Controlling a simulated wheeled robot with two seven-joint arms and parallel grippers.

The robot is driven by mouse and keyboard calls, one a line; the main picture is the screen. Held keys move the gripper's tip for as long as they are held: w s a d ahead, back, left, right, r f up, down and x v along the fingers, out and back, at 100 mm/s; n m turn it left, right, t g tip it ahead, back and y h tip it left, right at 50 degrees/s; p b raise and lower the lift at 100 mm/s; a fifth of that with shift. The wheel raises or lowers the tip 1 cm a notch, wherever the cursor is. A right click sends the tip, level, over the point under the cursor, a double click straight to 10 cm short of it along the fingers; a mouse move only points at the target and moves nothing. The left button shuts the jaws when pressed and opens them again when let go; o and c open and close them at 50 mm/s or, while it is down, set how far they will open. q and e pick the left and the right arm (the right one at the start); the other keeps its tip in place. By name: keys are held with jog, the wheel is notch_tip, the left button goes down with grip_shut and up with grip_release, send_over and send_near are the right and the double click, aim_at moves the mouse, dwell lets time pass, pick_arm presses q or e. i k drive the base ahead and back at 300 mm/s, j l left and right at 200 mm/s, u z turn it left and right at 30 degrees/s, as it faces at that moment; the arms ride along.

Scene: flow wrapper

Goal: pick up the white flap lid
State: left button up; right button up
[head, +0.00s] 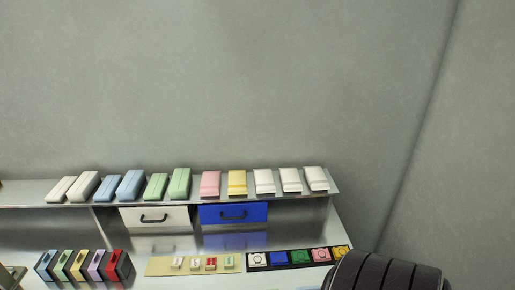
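I cannot tell for sure which piece is the white flap lid. Small white pieces (177,262) lie on a beige mat (157,267) on the lower bench, beside a red and a green one. A white square piece (257,260) sits at the left end of a black strip, in a row with blue, green, pink and yellow ones. Larger white blocks (290,180) stand at the right end of the upper shelf. Neither of my grippers shows clearly in the head view.
The upper shelf (60,203) carries several pastel blocks. Under it are a white drawer (130,217) and a blue drawer (255,214) with dark handles. Slanted coloured holders (80,265) stand at lower left. A dark ribbed shape hides the bench's lower right corner.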

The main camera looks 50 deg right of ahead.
aim_at(256, 260)
jog(key=z, duration=1.6)
jog(key=j+u, duration=0.2)
jog(key=u, duration=0.75)
jog(key=z, duration=0.35)
jog(key=l+z, duration=0.15)
jog(key=z, duration=0.15)
jog(key=l+z, duration=0.1)
jog(key=z, duration=0.25)
jog(key=k+j+u, duration=0.2)
jog(key=k+j, duration=0.05)
jog(key=k, duration=0.05)
